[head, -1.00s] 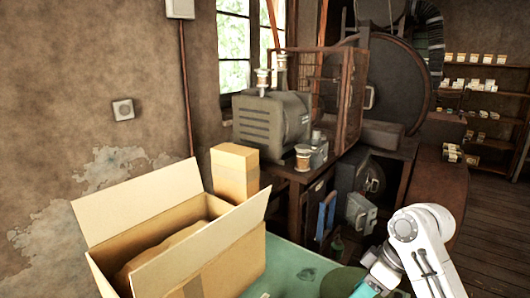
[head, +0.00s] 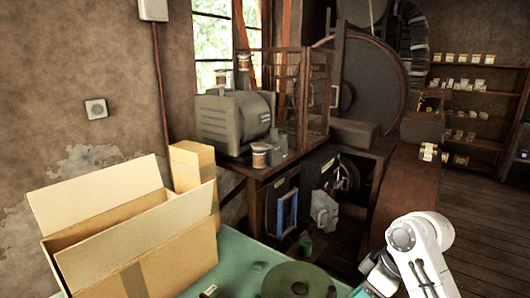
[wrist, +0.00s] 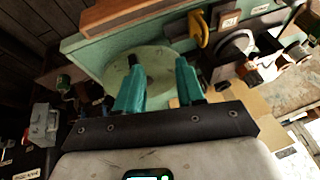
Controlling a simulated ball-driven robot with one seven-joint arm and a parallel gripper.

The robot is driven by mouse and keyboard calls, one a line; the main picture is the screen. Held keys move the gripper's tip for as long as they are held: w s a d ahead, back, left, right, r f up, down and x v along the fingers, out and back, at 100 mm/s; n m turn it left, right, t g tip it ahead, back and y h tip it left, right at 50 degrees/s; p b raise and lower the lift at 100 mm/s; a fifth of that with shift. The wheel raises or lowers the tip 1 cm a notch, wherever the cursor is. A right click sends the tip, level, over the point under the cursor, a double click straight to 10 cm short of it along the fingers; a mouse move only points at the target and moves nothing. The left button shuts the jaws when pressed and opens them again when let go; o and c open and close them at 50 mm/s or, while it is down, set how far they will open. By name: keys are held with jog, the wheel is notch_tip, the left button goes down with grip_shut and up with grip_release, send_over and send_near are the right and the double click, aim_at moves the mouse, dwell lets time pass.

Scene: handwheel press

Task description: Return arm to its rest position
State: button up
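My white arm (head: 412,245) shows at the bottom right of the head view, bent, with its lower end cut off by the frame edge. In the wrist view my gripper (wrist: 160,75) has two teal fingers standing apart with nothing between them. A round green disc (wrist: 138,62) lies beyond the fingers, on a green surface. A round green disc (head: 298,281) also shows at the bottom of the head view, left of my arm. The fingertips appear apart from the disc, though the depth is hard to judge.
An open cardboard box (head: 140,252) stands at the left on a green surface (head: 238,252). A taller carton (head: 194,182) is behind it. A grey machine (head: 236,122) sits on a wooden bench further back. Shelves (head: 470,100) line the right wall. Open floor (head: 478,220) shows at the right.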

jog(key=s+a+f+m, duration=0.3)
jog(key=s+f+m, duration=0.3)
jog(key=s+f, duration=0.9)
jog(key=s+d+f+m+h, duration=0.1)
jog(key=s+d, duration=0.4)
jog(key=s, duration=0.5)
jog(key=s+d+f+m+h, duration=0.2)
jog(key=s+d+m+h, duration=0.1)
jog(key=s, duration=0.7)
jog(key=shift+s+d+f+m+h, duration=0.15)
jog(key=shift+s+d+m+h, duration=0.3)
jog(key=shift+d, duration=0.6)
